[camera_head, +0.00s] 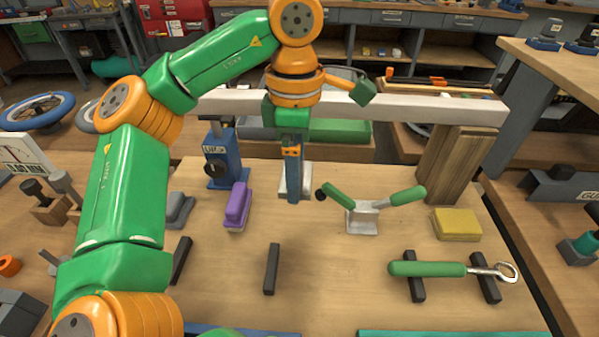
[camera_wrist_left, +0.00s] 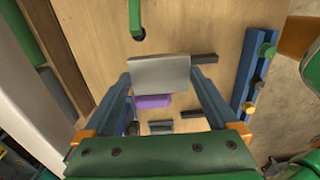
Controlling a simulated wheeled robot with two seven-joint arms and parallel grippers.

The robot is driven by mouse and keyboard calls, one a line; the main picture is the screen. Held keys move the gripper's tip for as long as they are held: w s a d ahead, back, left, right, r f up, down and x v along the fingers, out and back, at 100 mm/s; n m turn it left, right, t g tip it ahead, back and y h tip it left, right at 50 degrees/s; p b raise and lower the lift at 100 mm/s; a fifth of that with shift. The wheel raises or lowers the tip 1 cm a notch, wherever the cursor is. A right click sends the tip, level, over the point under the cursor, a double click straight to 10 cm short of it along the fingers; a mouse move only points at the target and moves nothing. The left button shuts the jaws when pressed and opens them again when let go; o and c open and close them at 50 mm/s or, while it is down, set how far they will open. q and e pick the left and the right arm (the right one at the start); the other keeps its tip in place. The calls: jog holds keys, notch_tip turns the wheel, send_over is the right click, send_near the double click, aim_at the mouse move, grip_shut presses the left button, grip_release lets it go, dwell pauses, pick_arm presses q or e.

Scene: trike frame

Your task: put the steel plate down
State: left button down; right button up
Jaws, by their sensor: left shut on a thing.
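The steel plate (camera_head: 306,182) is a small flat grey piece, partly hidden behind my gripper in the head view. It shows clearly in the left wrist view (camera_wrist_left: 160,75), spanning the tips of two blue fingers. My left gripper (camera_head: 293,198) points down over the middle-back of the wooden workbench (camera_head: 335,285) and is shut on the plate. I cannot tell whether the plate touches the bench top. My right gripper is in neither view.
A purple block (camera_head: 237,206) and a blue device (camera_head: 222,160) stand left of the plate. Dark bars (camera_head: 271,268) and a green-handled hook (camera_head: 430,269) lie in front.

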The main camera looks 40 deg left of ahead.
aim_at(308, 189)
pick_arm(q)
jog(key=shift+r, duration=0.45)
jog(key=shift+d+m+p, duration=0.1)
jog(key=shift+m+p, duration=0.2)
jog(key=shift+m, duration=0.1)
jog(key=d+m+p, duration=0.1)
jog(key=m, duration=0.3)
jog(key=s+d+f+m+p, duration=0.1)
jog(key=m+p, duration=0.1)
jog(key=m, duration=0.2)
jog(key=d+m+p, duration=0.1)
jog(key=m+p, duration=0.1)
jog(key=m, duration=0.2)
jog(key=shift+s+f, duration=0.15)
jog(key=shift+f, duration=0.05)
jog(key=d+m+p, duration=0.1)
jog(key=m, duration=0.2)
jog(key=s+d+f+m+p, duration=0.1)
jog(key=m, duration=0.3)
jog(key=s+d+m+p, duration=0.1)
jog(key=m, duration=0.3)
jog(key=shift+s+d+f, duration=0.1)
jog(key=shift+s+f, duration=0.15)
jog(key=shift+f, duration=0.05)
